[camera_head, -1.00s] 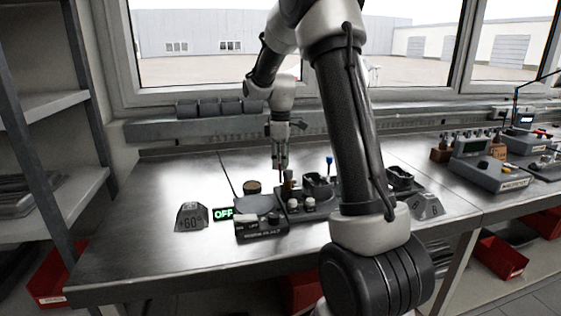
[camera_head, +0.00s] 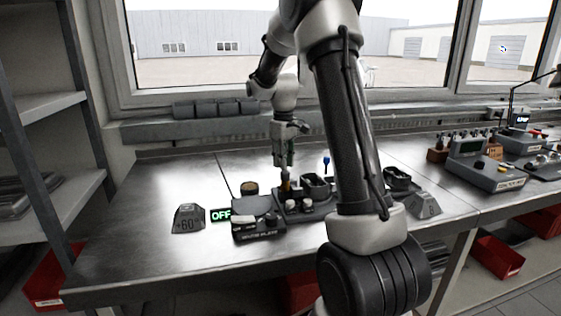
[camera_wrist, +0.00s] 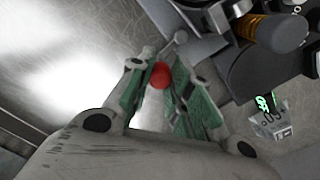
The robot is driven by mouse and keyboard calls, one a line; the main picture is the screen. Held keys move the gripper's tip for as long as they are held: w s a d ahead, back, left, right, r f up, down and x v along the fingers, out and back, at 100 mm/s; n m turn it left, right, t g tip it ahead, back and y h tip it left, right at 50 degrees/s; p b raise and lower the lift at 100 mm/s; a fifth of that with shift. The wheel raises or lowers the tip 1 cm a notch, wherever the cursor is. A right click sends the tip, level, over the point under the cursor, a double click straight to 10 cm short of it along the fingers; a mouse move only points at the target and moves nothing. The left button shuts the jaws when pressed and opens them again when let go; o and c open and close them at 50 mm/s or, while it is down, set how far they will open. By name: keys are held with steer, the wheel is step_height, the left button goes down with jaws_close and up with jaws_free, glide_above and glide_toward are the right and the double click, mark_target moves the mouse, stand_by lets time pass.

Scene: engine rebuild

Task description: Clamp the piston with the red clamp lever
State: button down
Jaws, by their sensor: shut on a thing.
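The red ball knob of the clamp lever (camera_wrist: 160,75) shows in the wrist view between the green-padded fingers of my gripper (camera_wrist: 168,80). My gripper is shut on it. A thin grey rod with a rounded end lies just beyond the knob. In the head view my gripper (camera_head: 284,168) points down at the left part of the dark fixture (camera_head: 305,205), and the knob is hidden there. I cannot pick out the piston with certainty. An amber cylinder (camera_wrist: 280,32) stands close to the gripper in the wrist view.
A dark control box (camera_head: 258,230) and a lit green OFF sign (camera_head: 221,215) are at the fixture's front left. A +60° block (camera_head: 189,218) stands farther left. A blue-topped pin (camera_head: 326,161) rises behind the fixture. The metal bench (camera_head: 130,240) is clear at left.

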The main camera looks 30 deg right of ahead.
steer(key=shift+s+d+m, duration=0.3)
steer(key=shift+d+m, duration=0.2)
steer(key=shift+m, duration=1.1)
steer(key=shift+s+d+m, duration=0.25)
steer(key=shift+d+m, duration=0.2)
steer(key=shift+m, duration=1.15)
steer(key=shift+s+d+m, duration=0.3)
steer(key=shift+d+m, duration=0.2)
steer(key=shift+m, duration=1.1)
steer(key=c, duration=1.3)
jaws_free()
step_height(320, 180, up, 12)
